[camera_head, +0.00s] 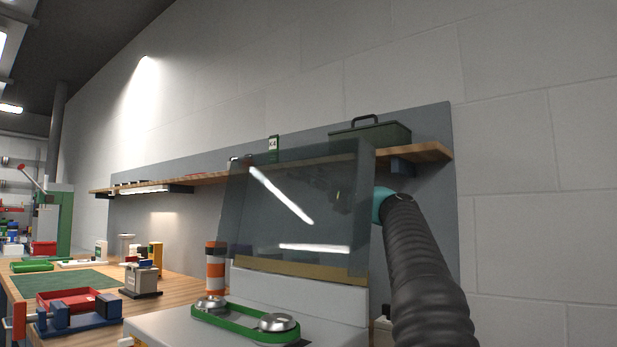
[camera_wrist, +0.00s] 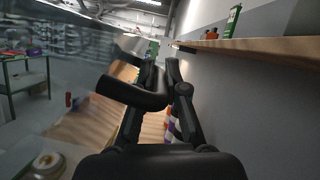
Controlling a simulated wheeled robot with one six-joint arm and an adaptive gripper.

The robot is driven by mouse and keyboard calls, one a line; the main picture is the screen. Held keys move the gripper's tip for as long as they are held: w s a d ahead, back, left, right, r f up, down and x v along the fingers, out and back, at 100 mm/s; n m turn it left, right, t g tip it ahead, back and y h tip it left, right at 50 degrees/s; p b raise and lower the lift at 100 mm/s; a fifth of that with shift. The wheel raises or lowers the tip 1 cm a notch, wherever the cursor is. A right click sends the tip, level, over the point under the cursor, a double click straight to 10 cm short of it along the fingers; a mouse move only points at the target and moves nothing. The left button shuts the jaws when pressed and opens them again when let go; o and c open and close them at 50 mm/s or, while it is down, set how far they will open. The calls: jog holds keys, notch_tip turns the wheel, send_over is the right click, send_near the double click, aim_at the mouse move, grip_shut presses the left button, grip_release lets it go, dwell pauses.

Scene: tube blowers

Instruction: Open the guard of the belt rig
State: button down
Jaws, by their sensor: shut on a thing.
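The belt rig has a pale base (camera_head: 170,325), a green belt (camera_head: 232,321) and two silver pulleys. Its smoky clear guard (camera_head: 290,205) stands raised and steep at the back of the rig, with the belt uncovered in front. In the wrist view the guard (camera_wrist: 50,90) fills the left side, and its black bar handle (camera_wrist: 132,93) lies at the fingers. My gripper (camera_wrist: 162,75) is shut on the handle. In the head view my arm reaches up from the lower right to the guard's right edge, and the fingers are not clearly seen behind the dark panel.
A wooden shelf (camera_head: 215,179) with a green toolbox (camera_head: 370,134) runs along the wall behind the guard. An orange-and-white post (camera_head: 216,270) stands left of the rig. A red tray (camera_head: 68,299) and small items are on the bench at left.

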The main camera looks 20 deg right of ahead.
aim_at(352, 194)
jog(key=c, duration=1.5)
grip_release()
jog(key=shift+d, duration=0.1)
jog(key=shift+v, duration=6)
jog(key=shift+f, duration=0.1)
